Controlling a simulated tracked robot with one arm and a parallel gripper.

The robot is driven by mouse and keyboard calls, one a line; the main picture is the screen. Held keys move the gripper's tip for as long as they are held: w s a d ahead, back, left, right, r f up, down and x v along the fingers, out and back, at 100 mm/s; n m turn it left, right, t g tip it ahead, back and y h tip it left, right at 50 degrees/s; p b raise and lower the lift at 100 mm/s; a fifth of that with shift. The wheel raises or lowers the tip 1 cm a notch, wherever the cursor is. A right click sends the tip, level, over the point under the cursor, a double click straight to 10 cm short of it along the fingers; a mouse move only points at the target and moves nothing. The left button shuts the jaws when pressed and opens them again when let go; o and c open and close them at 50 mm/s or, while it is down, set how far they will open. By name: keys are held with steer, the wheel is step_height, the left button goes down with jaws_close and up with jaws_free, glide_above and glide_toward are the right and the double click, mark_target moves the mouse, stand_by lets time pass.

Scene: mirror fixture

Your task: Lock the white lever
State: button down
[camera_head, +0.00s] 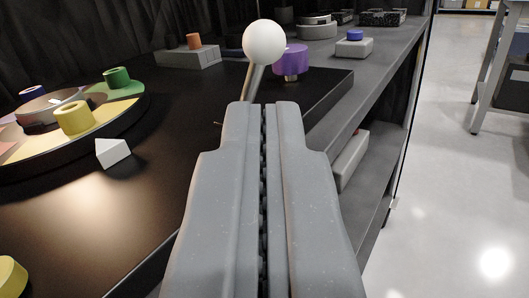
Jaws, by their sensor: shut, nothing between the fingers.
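The white lever (265,42) has a round white ball knob on a thin metal rod. The rod leans slightly, with the ball to the upper right of its lower part. My gripper (264,106) is shut and empty, its two grey fingers side by side. The fingertips appear just below the ball in the picture and overlap the lower rod. I cannot tell whether they touch it. The base of the lever is hidden behind the fingers.
A round platform (60,160) with coloured cylinders is at left. A white wedge (113,152) lies beside it. A purple knob (290,60) stands behind the lever at right. A grey block with a blue button (354,46) is further back. Open floor (450,180) lies right of the shelf.

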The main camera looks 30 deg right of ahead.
mark_target(261, 44)
steer(key=b+x, duration=0.2)
steer(key=x, duration=0.5)
steer(key=shift+w+d, duration=0.1)
steer(key=shift+r, duration=0.1)
steer(key=shift+w+r+p, duration=0.1)
steer(key=shift+r+p, duration=0.05)
steer(key=shift+p, duration=0.65)
